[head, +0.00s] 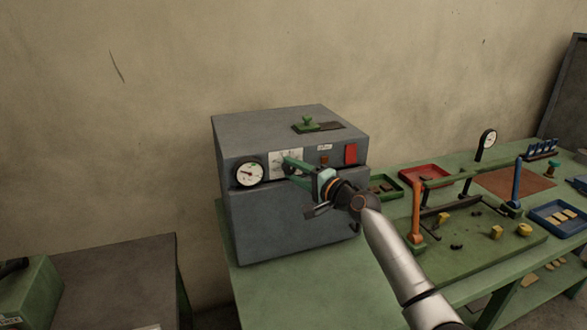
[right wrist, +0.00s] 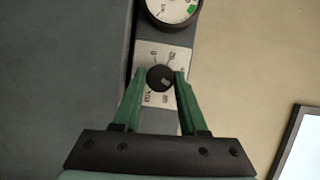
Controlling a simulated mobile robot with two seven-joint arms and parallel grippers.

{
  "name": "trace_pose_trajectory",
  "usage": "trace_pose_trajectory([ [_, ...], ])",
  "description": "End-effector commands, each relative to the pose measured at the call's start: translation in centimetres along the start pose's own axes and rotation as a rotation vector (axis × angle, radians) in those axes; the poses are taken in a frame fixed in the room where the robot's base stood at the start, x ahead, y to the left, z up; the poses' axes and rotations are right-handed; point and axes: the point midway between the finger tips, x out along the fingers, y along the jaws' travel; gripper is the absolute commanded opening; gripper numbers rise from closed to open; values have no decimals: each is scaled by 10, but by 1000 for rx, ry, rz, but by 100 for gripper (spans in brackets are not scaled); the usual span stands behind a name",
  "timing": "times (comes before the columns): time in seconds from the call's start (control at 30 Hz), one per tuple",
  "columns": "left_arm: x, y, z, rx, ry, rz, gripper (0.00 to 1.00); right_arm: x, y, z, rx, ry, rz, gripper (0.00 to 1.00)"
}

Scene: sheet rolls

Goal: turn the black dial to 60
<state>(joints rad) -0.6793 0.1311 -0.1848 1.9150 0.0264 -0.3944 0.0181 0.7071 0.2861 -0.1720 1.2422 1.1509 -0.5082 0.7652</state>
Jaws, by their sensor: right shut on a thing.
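The black dial (right wrist: 158,77) sits on a white scale plate (right wrist: 146,50) in the right wrist view, with small marks and numbers around it. A pale mark shows on the dial's lower right face; which number it points at is hard to tell. My right gripper (right wrist: 160,76) has its two green fingers closed on the dial's sides. My left gripper is not in view.
A round gauge (head: 249,174) is left of the plate. A red block (head: 350,154) is to its right, and a green knob (head: 306,123) stands on top of the machine. The green table (head: 300,275) to the right holds trays, a frame and small parts.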

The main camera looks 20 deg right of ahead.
Motion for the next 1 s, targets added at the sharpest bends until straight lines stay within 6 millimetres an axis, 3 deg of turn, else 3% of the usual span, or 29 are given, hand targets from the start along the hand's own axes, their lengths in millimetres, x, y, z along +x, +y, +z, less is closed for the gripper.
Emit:
trace_pose_trajectory([
  [0.47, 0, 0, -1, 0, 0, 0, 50, 0, 2, 1, -12, -3, 9, 0],
  [0.5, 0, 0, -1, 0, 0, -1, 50, 0, 2, 1, -12, -2, 8, 45],
  [0.73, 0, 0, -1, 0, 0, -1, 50, 0, 1, 1, -11, -1, 6, 71],
  [1.0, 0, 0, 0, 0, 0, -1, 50, 0, 0, 0, -11, -1, 5, 72],
])
